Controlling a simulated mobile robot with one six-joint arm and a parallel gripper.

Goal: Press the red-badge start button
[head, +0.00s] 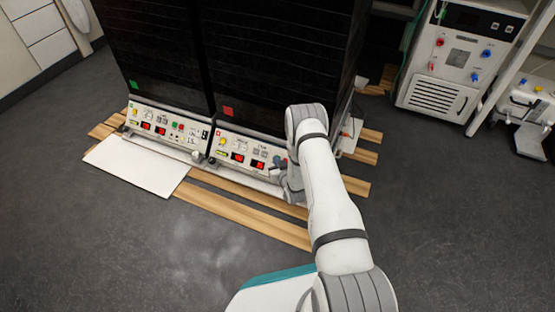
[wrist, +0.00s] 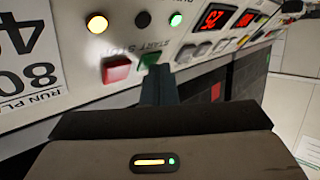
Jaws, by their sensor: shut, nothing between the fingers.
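The red badge (head: 228,111) is on the right-hand black shaker unit, above its white control panel (head: 228,146); it also shows in the wrist view (wrist: 216,92). In the wrist view, a green button (wrist: 149,60) sits beside a red button (wrist: 117,69), with start and stop lettering near them. My gripper (wrist: 158,72) is shut and empty, its fingertips at the green button's lower right edge and partly covering it. I cannot tell whether they touch it. In the head view, my arm hides these buttons and most of the gripper.
The left shaker unit carries a green badge (head: 134,85) and a similar panel (head: 165,129). Both units stand on a wooden pallet (head: 262,222). In the wrist view, an amber lamp (wrist: 97,24) and a green lamp (wrist: 175,20) are lit. Open floor lies in front.

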